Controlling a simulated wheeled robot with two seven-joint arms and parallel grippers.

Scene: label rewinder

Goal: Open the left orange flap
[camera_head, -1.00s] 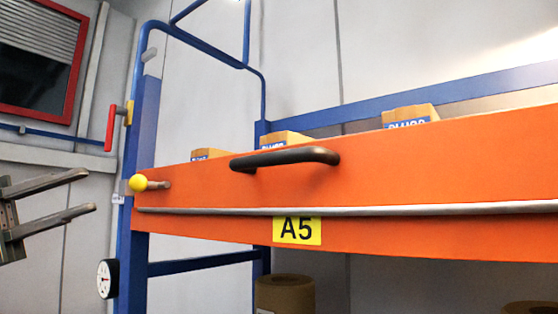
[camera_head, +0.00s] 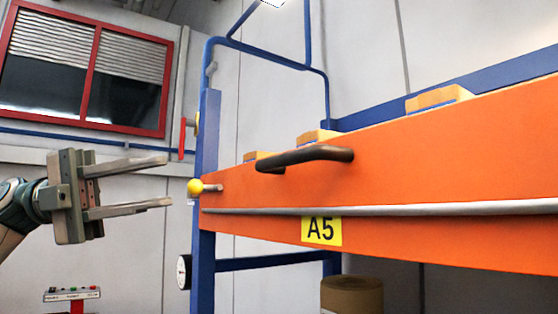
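The orange flap (camera_head: 430,165) spans the right half of the view, closed and upright across the blue rack. It has a dark handle (camera_head: 305,157) on its upper left part and a yellow label reading A5 (camera_head: 321,230) on its lower edge. A yellow knob (camera_head: 195,187) on a short pin sits at the flap's left end. My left gripper (camera_head: 168,182) is left of the knob, fingers apart and pointing right, with nothing between them. It does not appear to touch the knob or flap. My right gripper is out of view.
The blue frame post (camera_head: 203,250) stands at the flap's left end, with a round gauge (camera_head: 184,271) low on it and a red lever (camera_head: 183,139) above. Cardboard boxes (camera_head: 440,98) show behind the flap. A brown roll (camera_head: 352,296) is below. A small button panel (camera_head: 72,294) is at lower left.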

